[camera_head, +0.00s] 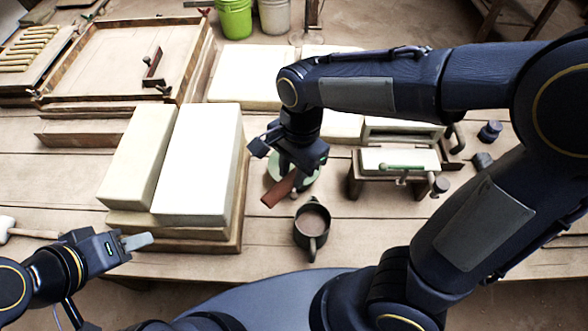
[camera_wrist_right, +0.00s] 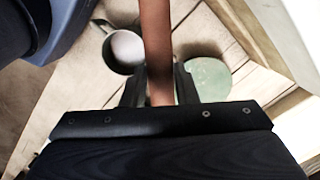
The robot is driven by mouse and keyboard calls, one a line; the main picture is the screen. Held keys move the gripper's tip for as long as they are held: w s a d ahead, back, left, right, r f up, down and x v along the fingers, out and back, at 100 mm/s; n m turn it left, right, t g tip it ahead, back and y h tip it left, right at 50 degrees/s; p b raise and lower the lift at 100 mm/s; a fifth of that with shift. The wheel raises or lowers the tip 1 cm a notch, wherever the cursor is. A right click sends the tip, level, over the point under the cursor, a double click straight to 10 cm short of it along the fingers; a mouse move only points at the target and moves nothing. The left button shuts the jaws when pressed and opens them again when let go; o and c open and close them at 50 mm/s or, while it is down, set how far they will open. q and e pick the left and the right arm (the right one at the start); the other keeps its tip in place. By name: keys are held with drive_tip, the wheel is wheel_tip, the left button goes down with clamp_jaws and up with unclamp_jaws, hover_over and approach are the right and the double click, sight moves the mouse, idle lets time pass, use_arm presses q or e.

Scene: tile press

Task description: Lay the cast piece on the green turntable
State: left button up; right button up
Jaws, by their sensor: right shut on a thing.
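The cast piece (camera_head: 277,190) is a reddish-brown bar, held tilted in my right gripper (camera_head: 295,178). In the right wrist view the cast piece (camera_wrist_right: 157,45) runs up between the two fingers of the right gripper (camera_wrist_right: 160,88), which is shut on it. The green turntable (camera_head: 309,180) is a round disc on the table, partly hidden behind the gripper in the head view. It shows beside the fingers in the right wrist view (camera_wrist_right: 210,78). My left gripper (camera_head: 137,242) is at the lower left, away from the piece; its finger gap is not clear.
A dark mug (camera_head: 312,228) of brown liquid stands just in front of the turntable. Large pale blocks (camera_head: 200,165) on boards stand to the left. A small press-like stand (camera_head: 398,160) is on the right. A wooden tray (camera_head: 125,60) lies at the back left.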

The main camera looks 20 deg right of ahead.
drive_tip(key=shift+s+a+f, duration=0.1)
drive_tip(key=shift+s, duration=0.05)
drive_tip(key=shift+w+f+m, duration=0.15)
drive_tip(key=shift+w+m, duration=0.15)
drive_tip(key=w+d+f, duration=0.1)
drive_tip(key=w+f, duration=0.1)
drive_tip(key=w, duration=0.2)
drive_tip(key=w+d+f, duration=0.1)
drive_tip(key=w+f, duration=0.2)
drive_tip(key=w+d+f, duration=0.2)
drive_tip(key=w+f, duration=0.1)
drive_tip(key=w, duration=0.1)
drive_tip(key=shift+w+f, duration=0.25)
drive_tip(key=shift+w, duration=0.1)
drive_tip(key=shift+w+d+f, duration=0.15)
drive_tip(key=shift+f, duration=0.1)
drive_tip(key=shift+w+f, duration=0.2)
drive_tip(key=shift+f, duration=1.55)
drive_tip(key=shift+f+b, duration=0.1)
drive_tip(key=shift+b, duration=0.2)
